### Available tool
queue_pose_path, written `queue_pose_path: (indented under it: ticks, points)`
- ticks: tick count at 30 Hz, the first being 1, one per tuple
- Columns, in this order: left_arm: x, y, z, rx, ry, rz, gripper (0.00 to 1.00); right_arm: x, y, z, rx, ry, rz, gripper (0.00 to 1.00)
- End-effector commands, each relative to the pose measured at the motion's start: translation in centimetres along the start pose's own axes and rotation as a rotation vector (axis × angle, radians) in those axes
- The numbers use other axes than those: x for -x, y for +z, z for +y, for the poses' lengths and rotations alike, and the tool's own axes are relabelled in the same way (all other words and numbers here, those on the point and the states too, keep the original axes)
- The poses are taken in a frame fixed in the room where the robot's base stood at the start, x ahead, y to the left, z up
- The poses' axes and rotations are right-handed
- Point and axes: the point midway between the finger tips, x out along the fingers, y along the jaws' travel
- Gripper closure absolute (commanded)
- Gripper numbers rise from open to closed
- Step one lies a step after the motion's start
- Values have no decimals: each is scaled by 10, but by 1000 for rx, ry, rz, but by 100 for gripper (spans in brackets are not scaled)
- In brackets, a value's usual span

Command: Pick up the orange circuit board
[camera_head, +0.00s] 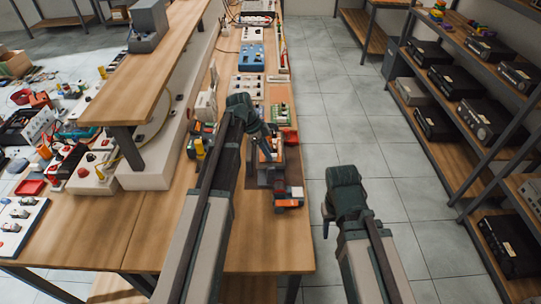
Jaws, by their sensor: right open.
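I cannot clearly make out an orange circuit board. Orange parts show on a small grey-and-orange device (288,198) near the bench's right edge. A red-orange piece (290,136) lies further back, beside a green board with pale blocks (280,114). My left gripper (268,148) reaches over the bench just behind the device, pointing down; its fingers are small and partly lost against the clutter, so its opening and any contact are unclear. My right gripper (327,220) is open and appears empty, over the floor to the right of the bench.
The wooden bench (190,225) has a raised shelf (150,70) on its left. Blue and white panels (251,57) line its far part. A rack (470,165) with black hi-fi units stands at the right. Tiled floor between is clear.

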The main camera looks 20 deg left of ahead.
Motion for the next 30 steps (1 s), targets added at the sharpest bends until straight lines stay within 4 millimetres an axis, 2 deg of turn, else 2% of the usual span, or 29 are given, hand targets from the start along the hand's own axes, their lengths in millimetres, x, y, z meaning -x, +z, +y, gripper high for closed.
queue_pose_path:
  ticks: [1,9,14,30]
  points:
    - [-8,1,0,-1,0,0,70,-8,0,-1,0,0,0,50]
    - [-7,0,0,1,0,0,72,-6,0,-1,0,0,0,50]
    - [-7,0,0,1,0,0,100,-6,0,-1,0,0,0,50]
    - [-4,-1,0,1,0,0,100,-3,0,0,0,0,0,50]
